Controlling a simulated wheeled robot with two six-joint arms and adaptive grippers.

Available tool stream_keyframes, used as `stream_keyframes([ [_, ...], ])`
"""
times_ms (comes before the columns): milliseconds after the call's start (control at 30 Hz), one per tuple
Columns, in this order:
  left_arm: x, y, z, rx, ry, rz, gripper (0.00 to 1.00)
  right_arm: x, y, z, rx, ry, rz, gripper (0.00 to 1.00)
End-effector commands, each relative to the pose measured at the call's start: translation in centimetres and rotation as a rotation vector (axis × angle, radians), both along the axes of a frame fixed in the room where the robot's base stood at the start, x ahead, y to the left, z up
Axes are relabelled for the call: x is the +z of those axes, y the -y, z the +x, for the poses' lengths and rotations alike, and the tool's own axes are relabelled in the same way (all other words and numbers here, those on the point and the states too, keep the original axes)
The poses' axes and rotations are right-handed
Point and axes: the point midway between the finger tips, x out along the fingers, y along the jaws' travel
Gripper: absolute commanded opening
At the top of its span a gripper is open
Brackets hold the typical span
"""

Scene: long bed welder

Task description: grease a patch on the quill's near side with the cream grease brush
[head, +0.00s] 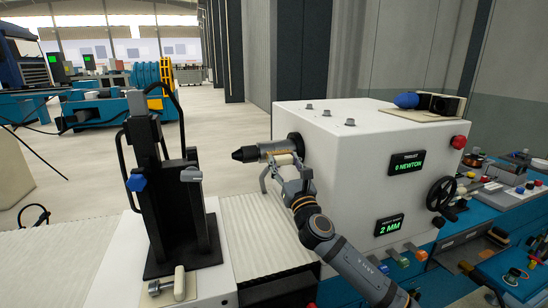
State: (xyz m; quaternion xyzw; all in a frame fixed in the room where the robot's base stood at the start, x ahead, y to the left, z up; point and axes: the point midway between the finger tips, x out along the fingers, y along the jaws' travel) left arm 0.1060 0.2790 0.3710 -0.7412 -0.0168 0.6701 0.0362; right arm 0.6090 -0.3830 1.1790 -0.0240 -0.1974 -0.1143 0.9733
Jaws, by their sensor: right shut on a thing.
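The quill (258,151) is a grey cylinder with a black tapered tip, sticking out leftward from the white headstock box. My right gripper (270,172) is at the quill's near side, just below it, and is shut on the cream grease brush (284,159). Only a short cream part of the brush shows, close against the quill; the bristles are too small to make out. I cannot tell whether the brush touches the quill. A tan tint shows along the quill near the brush. My left gripper is not in view.
The white headstock (330,150) has two green displays and a black handwheel (441,194). A black upright fixture (172,200) with a blue knob stands to the left. A cream peg (179,283) stands before it. A ribbed pale cover (262,235) lies between.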

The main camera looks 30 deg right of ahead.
Motion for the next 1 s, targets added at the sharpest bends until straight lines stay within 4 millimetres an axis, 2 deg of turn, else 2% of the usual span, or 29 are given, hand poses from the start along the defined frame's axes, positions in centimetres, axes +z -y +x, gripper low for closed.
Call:
stream_keyframes([
  [233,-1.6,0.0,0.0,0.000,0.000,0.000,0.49,-0.2,2.0,-0.5,-0.002,-0.001,-0.005,0.21],
  [567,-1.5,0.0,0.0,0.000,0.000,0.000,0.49,0.0,2.2,-0.5,-0.001,0.000,0.000,0.21],
  [667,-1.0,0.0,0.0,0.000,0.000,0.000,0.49,0.2,1.9,-0.5,0.000,0.000,0.005,0.21],
  [1000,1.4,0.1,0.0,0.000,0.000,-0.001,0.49,0.3,-1.4,0.3,0.000,0.000,0.005,0.21],
])
